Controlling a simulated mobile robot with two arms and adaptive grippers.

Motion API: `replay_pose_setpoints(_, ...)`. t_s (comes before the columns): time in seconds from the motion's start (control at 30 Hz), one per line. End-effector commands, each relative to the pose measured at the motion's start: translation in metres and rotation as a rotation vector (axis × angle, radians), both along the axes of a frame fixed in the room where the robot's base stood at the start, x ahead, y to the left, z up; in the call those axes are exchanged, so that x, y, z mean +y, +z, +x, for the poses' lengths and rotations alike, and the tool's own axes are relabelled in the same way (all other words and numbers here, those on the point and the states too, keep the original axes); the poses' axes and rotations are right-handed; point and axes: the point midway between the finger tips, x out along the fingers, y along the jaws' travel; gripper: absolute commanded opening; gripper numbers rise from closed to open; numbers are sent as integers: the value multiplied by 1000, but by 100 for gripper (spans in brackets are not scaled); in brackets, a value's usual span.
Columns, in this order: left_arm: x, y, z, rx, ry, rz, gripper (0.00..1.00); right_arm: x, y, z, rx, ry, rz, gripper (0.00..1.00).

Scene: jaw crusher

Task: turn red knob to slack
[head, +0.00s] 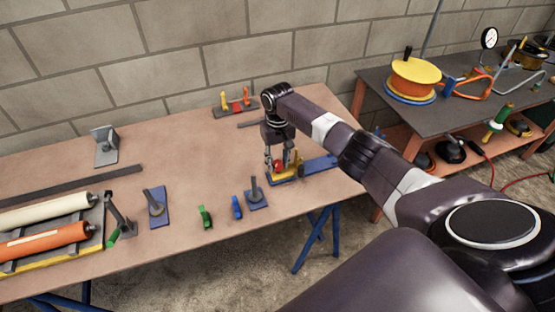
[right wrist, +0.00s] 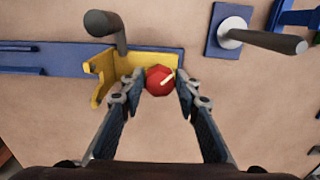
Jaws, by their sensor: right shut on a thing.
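The red knob (right wrist: 158,81) sits at the edge of a yellow bracket (right wrist: 139,68) in the right wrist view. A pale pointer mark shows on its face. In the head view the red knob (head: 278,165) is at the right part of the table. My right gripper (right wrist: 158,84) has one finger on each side of the knob and is shut on it. In the head view my right gripper (head: 278,161) reaches down from above onto the knob. The yellow bracket is fixed on a blue base (head: 318,165). My left gripper is not in view.
A grey post on a blue plate (head: 257,199) stands close left of the knob. Small blue (head: 237,207) and green (head: 205,217) pieces stand further left. Rollers (head: 45,241) lie at the far left. A dark table (head: 440,117) with a spool (head: 413,82) is at the right.

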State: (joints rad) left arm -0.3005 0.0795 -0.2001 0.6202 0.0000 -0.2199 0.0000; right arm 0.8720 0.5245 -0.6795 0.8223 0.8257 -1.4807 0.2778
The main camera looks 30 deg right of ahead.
Motion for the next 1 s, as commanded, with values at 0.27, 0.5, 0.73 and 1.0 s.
replay_pose_setpoints(0.27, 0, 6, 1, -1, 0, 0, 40, 0, 0, 0, 1, 263, 2, 6)
replay_pose_setpoints(0.5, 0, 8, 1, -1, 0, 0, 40, -1, 0, 0, 1, 478, 2, 6)
replay_pose_setpoints(0.73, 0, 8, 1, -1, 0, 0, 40, -1, 0, 0, -1, 640, 2, 6)
replay_pose_setpoints(1.0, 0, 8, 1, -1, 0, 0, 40, -2, 0, 0, 0, 751, 1, 6)
